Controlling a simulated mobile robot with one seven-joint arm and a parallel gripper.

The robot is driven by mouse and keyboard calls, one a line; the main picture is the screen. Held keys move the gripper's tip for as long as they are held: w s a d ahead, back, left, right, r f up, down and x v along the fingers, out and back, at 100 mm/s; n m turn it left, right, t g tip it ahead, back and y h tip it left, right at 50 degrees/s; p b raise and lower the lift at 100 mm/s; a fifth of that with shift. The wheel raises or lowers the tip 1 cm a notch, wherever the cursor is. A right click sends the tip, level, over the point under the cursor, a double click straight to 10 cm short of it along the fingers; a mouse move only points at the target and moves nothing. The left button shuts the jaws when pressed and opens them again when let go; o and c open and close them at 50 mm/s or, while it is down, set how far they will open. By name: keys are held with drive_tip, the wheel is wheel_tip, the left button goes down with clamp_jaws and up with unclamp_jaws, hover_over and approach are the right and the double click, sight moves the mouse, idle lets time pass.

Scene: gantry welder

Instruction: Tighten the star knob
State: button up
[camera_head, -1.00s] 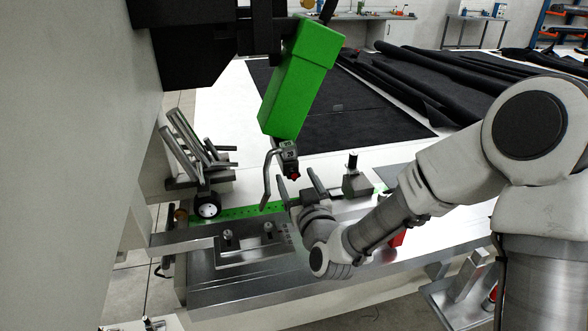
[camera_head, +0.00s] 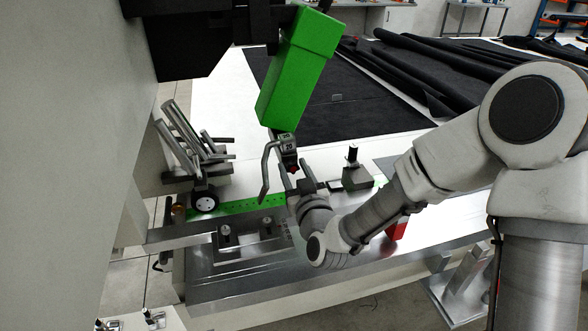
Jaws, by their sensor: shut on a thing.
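The star knob (camera_head: 292,168) appears as a small red piece under a dark block with white markings (camera_head: 288,145), below the green box-shaped head (camera_head: 297,75). A bent grey metal handle (camera_head: 267,172) hangs just left of it. My gripper (camera_head: 294,174) comes from below with its two fingers pointing up, one on each side of the red knob. It is shut on the knob. The fingers and the block hide most of the knob, so its lobes and how far it is turned cannot be made out.
A steel bed with a green perforated strip (camera_head: 240,207) runs beneath. A grey block with a black-topped post (camera_head: 354,176) stands right of my gripper. A wheeled bracket (camera_head: 205,199) is at left. The large pale machine wall (camera_head: 60,160) closes off the left side.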

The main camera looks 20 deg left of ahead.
clamp_jaws()
drive_tip(key=shift+m+b, duration=0.3)
drive_tip(key=shift+b, duration=0.05)
drive_tip(key=m+b, duration=0.2)
drive_tip(key=shift+f+m, duration=0.1)
drive_tip(key=shift+m, duration=0.2)
drive_tip(key=shift+w+d+m+b, duration=0.1)
drive_tip(key=shift+m+b, duration=1.2)
drive_tip(key=shift+m, duration=0.8)
drive_tip(key=o, duration=0.9)
unclamp_jaws()
drive_tip(key=shift+c, duration=0.2)
